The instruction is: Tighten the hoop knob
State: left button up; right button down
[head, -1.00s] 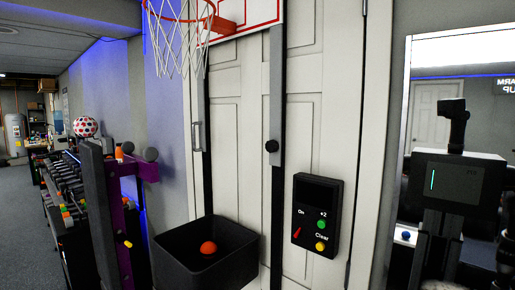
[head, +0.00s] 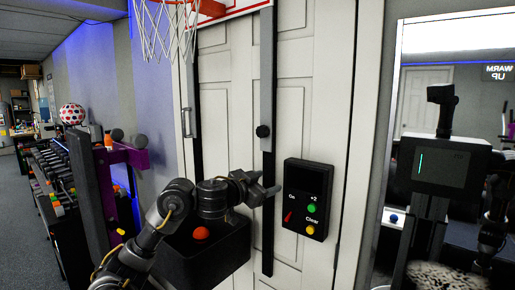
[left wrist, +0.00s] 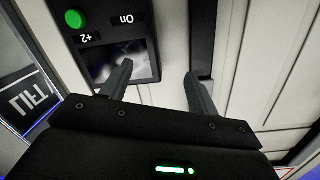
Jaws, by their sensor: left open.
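The hoop knob (head: 263,131) is a round black knob on the grey upright strip (head: 267,75) of the hoop mount, on the white door. My left gripper (head: 268,183) is below the knob and apart from it, in front of the door and left of the control box. It is open and empty; both fingers also show apart in the left wrist view (left wrist: 158,69). I cannot make out the knob in the left wrist view. My right gripper is not directly in view.
A black control box (head: 308,200) with coloured buttons hangs right of the gripper; it also shows in the left wrist view (left wrist: 105,45). A black bin (head: 228,255) with an orange ball (head: 201,233) is below my arm. A mirror (head: 445,90) stands at the right, a dumbbell rack at the left.

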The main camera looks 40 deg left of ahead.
pick_arm(q)
jog(key=n+t, duration=0.1)
jog(key=n, duration=0.1)
send_near(260, 132)
jog(key=s, duration=0.2)
jog(key=shift+y, duration=0.3)
jog(key=w+p, duration=0.3)
jog(key=w, duration=0.7)
jog(key=shift+w+d+p, duration=0.1)
jog(key=shift+w+p, duration=0.2)
jog(key=shift+c, duration=0.2)
jog(key=c, duration=0.9)
